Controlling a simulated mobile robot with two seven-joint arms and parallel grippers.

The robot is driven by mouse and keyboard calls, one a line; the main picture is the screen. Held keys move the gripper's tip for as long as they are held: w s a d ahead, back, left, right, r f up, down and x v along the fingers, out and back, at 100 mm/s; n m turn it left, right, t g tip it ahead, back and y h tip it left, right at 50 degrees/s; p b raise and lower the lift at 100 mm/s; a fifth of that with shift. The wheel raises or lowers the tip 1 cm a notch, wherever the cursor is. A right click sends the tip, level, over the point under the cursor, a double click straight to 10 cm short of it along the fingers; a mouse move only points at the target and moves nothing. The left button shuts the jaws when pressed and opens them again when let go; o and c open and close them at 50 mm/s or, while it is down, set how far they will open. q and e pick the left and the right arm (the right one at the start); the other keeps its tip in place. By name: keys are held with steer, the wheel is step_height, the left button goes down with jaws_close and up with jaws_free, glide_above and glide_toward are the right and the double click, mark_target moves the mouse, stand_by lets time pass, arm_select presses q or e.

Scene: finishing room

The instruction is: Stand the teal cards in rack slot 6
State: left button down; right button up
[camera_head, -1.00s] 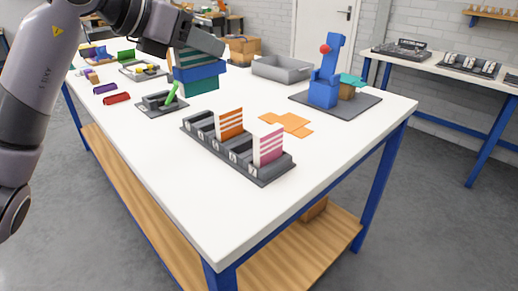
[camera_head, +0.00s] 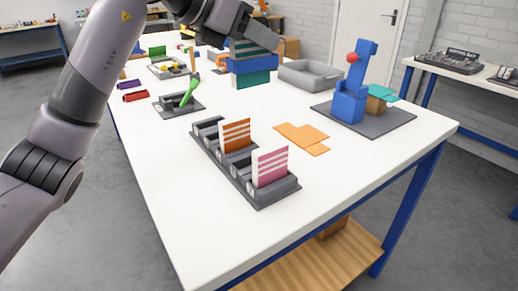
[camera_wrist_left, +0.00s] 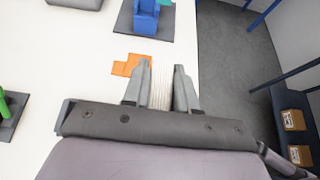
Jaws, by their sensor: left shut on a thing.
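My left gripper (camera_head: 254,52) is shut on the teal cards (camera_head: 252,78), which have white stripes near the top. A blue part crosses the middle of the stack; I cannot tell what it belongs to. The cards are upright, above the table beyond the rack. In the left wrist view the pale edges of the cards (camera_wrist_left: 160,85) show between the two fingers (camera_wrist_left: 158,84). The dark card rack (camera_head: 209,147) stands on the table. Striped orange cards (camera_head: 236,135) stand near its middle and striped pink cards (camera_head: 270,167) near its front end. Its slot numbers are too small to read.
Flat orange pieces (camera_head: 302,138) lie right of the rack. A blue figure (camera_head: 350,100) stands on a dark mat (camera_head: 385,123), with a grey tray (camera_head: 312,76) behind. A small dark holder with a green piece (camera_head: 189,91) is left. The front table is clear.

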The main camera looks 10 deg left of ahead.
arm_select(q)
steer(key=shift+f+b, duration=0.5)
steer(key=shift+f, duration=8.85)
steer(key=shift+a+f, duration=0.1)
steer(key=shift+f, duration=0.05)
steer(key=c, duration=0.9)
jaws_free()
